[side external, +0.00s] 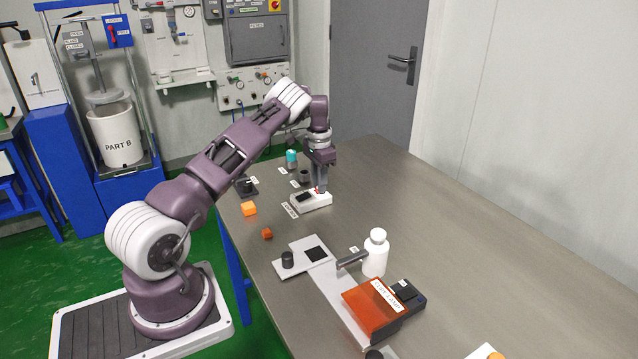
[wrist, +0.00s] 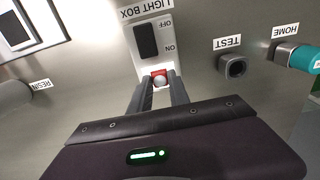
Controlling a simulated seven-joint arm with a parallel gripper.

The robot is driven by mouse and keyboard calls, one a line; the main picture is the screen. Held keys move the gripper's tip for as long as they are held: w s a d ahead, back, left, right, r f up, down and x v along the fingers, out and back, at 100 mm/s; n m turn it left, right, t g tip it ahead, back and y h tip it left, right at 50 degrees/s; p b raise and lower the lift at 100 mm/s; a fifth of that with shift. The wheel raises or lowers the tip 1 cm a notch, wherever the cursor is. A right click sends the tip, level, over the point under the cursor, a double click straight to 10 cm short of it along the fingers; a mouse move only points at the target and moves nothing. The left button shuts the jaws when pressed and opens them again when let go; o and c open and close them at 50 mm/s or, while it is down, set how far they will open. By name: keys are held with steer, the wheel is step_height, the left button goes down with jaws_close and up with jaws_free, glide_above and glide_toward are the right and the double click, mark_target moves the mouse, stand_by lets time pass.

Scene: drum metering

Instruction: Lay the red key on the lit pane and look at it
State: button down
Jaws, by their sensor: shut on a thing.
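My gripper (side external: 319,189) is low over the white switch box (side external: 311,201) on the table. In the wrist view its fingertips (wrist: 159,82) are shut on a small red piece (wrist: 158,73) with a pale round front, at the ON end of the box. I cannot tell whether this piece is the red key or a part of the box. The box carries a black rocker (wrist: 146,41) and a LIGHT BOX label. A pale plate (side external: 291,263) with a black square lies nearer the camera. A bright white panel (wrist: 45,22) shows at the wrist view's upper left. I cannot tell which pane is lit.
A white bottle (side external: 375,254) and an orange translucent cover (side external: 372,308) stand in front. A TEST socket (wrist: 233,67) and teal-ended part (wrist: 304,58) are close by. The table's right is clear.

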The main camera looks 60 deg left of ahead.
steer(key=c, duration=1.2)
jaws_free()
steer(key=shift+f, duration=0.1)
steer(key=shift+c, duration=0.2)
step_height(320, 180, up, 15)
steer(key=d, duration=0.1)
steer(key=s+d+r+n+t, duration=0.15)
steer(key=s+d+r, duration=0.25)
steer(key=d+r, duration=0.6)
steer(key=s+d+r+n+t, duration=0.15)
steer(key=s+d+r, duration=0.25)
steer(key=d+r, duration=0.55)
steer(key=s+d+f+m+t, duration=0.1)
steer(key=s+d+f, duration=0.2)
steer(key=s+d, duration=0.5)
steer(key=s+d+f+m+t, duration=0.1)
steer(key=s+d+f, duration=0.3)
steer(key=s+d, duration=0.5)
steer(key=s+m, duration=0.1)
steer(key=s, duration=0.4)
steer(key=shift+t, duration=0.3)
